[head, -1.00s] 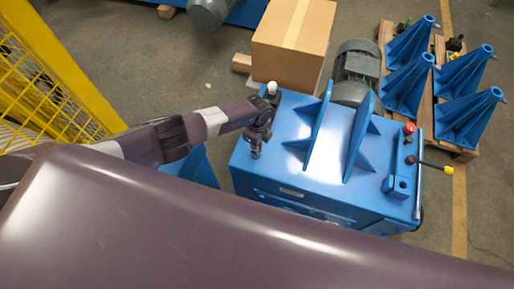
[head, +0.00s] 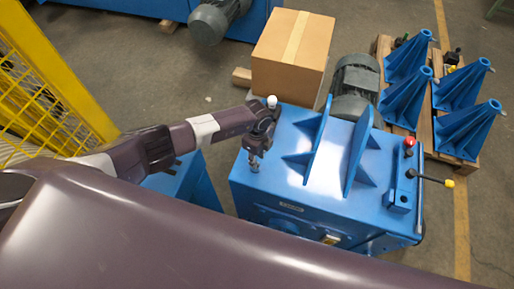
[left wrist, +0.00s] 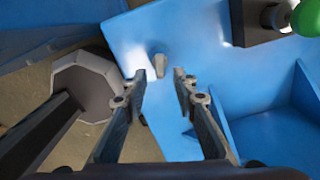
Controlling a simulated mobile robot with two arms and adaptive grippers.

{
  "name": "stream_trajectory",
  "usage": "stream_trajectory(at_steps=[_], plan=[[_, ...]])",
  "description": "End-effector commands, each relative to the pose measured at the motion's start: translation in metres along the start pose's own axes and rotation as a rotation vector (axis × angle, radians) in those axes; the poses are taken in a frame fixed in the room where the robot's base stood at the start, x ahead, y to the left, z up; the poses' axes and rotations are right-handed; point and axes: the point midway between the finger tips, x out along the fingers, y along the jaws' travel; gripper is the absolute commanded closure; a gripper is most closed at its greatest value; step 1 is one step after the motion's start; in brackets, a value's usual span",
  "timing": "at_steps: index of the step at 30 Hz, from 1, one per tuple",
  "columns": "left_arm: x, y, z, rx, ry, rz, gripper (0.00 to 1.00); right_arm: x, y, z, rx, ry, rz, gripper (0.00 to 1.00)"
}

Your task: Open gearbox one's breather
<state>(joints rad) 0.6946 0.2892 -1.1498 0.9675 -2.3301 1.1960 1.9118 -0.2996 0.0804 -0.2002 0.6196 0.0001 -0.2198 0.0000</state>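The blue gearbox (head: 219,178) stands at the centre of the head view, with a flat top carrying two upright fins. My left gripper (head: 254,163) hangs over the near left part of its top, pointing down. In the left wrist view the left gripper (left wrist: 160,74) is open, its two fingertips apart with nothing between them. A small grey peg (left wrist: 160,62) stands on the blue top just past the fingertips; it may be the breather, but I cannot tell. Whether the fingers touch it is unclear. My right gripper is not in view.
A red knob (head: 409,142) and a yellow-tipped lever (head: 449,183) sit at the gearbox's right edge. A cardboard box (head: 285,75) and grey motor (head: 355,80) stand behind. Blue brackets (head: 466,130) stand on a pallet at right. Yellow fencing (head: 60,75) is at left.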

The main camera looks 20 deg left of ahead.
Motion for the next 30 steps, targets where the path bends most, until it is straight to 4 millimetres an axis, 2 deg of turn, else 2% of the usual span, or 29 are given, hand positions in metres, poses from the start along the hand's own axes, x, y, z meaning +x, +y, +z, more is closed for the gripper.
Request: stream_trajectory(at_steps=[9,15,30], plan=[[-0.051,0.000,0.000,0.000,0.000,-0.002,0.74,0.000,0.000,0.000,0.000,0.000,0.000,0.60],[-0.072,0.000,0.000,0.000,0.001,0.000,0.74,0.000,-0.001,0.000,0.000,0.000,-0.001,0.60],[-0.078,0.001,0.000,-0.001,0.000,0.002,0.74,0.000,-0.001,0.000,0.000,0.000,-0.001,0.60]])
